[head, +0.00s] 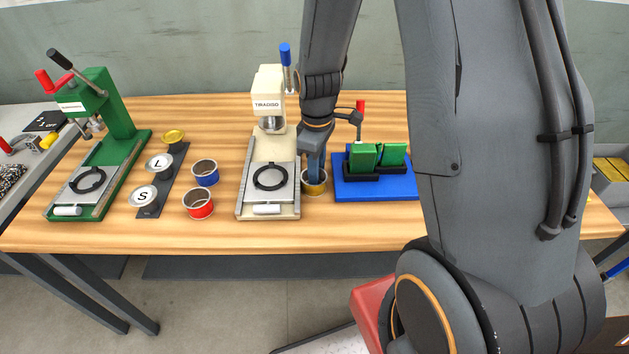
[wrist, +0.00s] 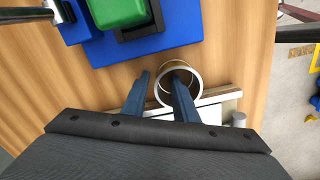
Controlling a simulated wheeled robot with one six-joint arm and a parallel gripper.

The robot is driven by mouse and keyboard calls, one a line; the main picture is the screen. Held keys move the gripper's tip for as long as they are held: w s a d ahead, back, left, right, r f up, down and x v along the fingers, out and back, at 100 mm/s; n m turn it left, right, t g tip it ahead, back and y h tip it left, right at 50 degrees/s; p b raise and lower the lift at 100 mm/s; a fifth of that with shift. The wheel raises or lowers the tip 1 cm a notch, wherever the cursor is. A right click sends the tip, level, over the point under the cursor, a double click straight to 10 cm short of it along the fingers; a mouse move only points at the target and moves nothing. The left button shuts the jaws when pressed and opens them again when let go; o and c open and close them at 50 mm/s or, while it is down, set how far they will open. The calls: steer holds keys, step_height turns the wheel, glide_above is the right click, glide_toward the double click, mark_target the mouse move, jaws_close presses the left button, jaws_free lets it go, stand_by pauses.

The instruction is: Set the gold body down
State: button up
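The gold body (head: 314,187), a short round can with an open top, appears to stand upright on the wooden table between the cream press and the blue tray. In the wrist view its pale rim (wrist: 200,84) shows as a ring. My gripper (head: 315,170) points down at it from above. In the wrist view my gripper (wrist: 161,76) has its fingers apart, one reaching inside the ring and the other outside it on the left. A gap shows between the outer finger and the can wall. The can's base is hard to see.
The cream press (head: 269,150) stands close on the left, the blue tray (head: 375,190) with green blocks close on the right. A red can (head: 198,205), a blue can (head: 205,174), a dark strip (head: 150,210) with lids and a green press (head: 115,130) stand further left.

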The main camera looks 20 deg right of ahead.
jaws_close()
stand_by(0.3)
